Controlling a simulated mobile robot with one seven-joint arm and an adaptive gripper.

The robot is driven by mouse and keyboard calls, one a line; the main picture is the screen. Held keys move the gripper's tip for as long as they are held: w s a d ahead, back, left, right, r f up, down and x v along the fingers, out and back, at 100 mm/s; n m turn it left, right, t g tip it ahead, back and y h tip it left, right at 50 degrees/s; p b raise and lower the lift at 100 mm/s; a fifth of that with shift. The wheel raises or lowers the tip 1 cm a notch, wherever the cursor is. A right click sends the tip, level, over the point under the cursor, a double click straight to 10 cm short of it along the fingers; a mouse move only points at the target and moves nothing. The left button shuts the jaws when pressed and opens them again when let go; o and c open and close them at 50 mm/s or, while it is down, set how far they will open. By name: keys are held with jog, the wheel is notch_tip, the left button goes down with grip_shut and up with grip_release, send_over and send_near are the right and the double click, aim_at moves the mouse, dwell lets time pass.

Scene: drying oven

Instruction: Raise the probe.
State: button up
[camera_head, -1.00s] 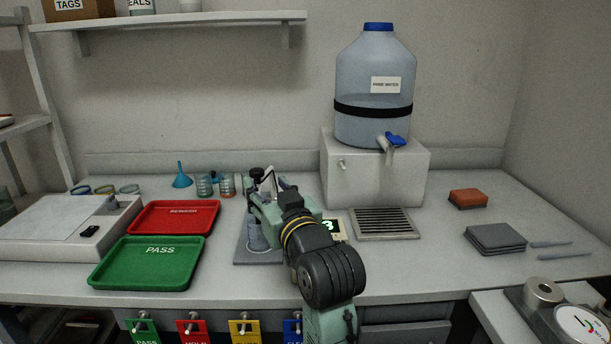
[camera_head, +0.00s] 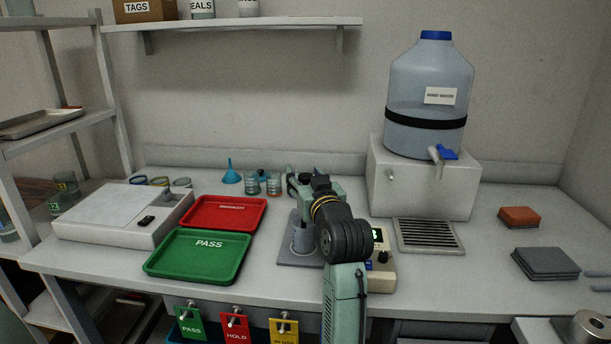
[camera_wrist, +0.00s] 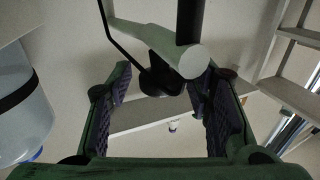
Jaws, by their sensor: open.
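The probe stand has a dark grey base plate (camera_head: 287,256) on the bench, with a grey cylinder (camera_head: 303,238) on it. Its meter (camera_head: 382,283) shows partly behind my arm. My gripper (camera_head: 305,186) is at the stand's upper part, largely hidden behind my own wrist. In the wrist view my gripper (camera_wrist: 166,92) is open, its two dark-padded fingers on either side of a pale holder arm (camera_wrist: 160,45) with a dark round knob (camera_wrist: 157,82). A dark post (camera_wrist: 190,20) and a thin cable (camera_wrist: 107,25) show there. I cannot tell whether the fingers touch the holder. The probe tip is hidden.
A red tray (camera_head: 222,213) and green PASS tray (camera_head: 198,256) lie to the left. Several small jars (camera_head: 262,184) stand behind. A large water bottle (camera_head: 429,95) on a white block (camera_head: 424,190) and a drain grille (camera_head: 429,236) are to the right.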

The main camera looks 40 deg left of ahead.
jog(key=shift+c, duration=0.2)
grip_shut()
dwell(0.3)
dwell(0.3)
